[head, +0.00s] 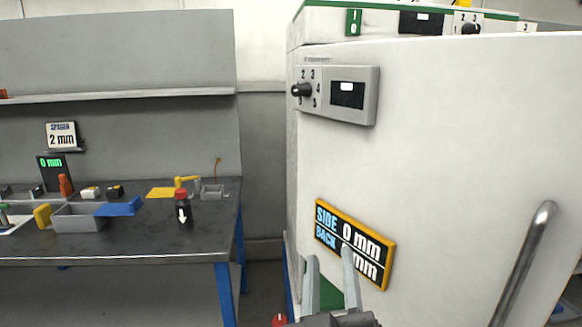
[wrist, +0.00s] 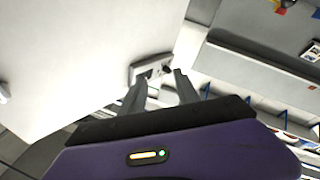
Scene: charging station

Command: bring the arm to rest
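My gripper (head: 332,280) shows at the bottom of the head view, its two grey fingers pointing up and apart with nothing between them. It stands in front of the white cabinet (head: 450,130), overlapping the lower part of the yellow-framed sign (head: 355,243) reading SIDE and BACK. In the wrist view the open fingers (wrist: 158,88) point toward a grey control panel (wrist: 152,69) on the white cabinet face. I cannot tell whether the fingers touch anything. The rest of my arm is mostly out of view.
A dark workbench (head: 110,237) at left holds a grey bin (head: 80,218), a blue piece (head: 119,207), a dark bottle with a red cap (head: 183,207) and several small items. A metal handle (head: 524,262) sticks out at right. A gap separates bench and cabinet.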

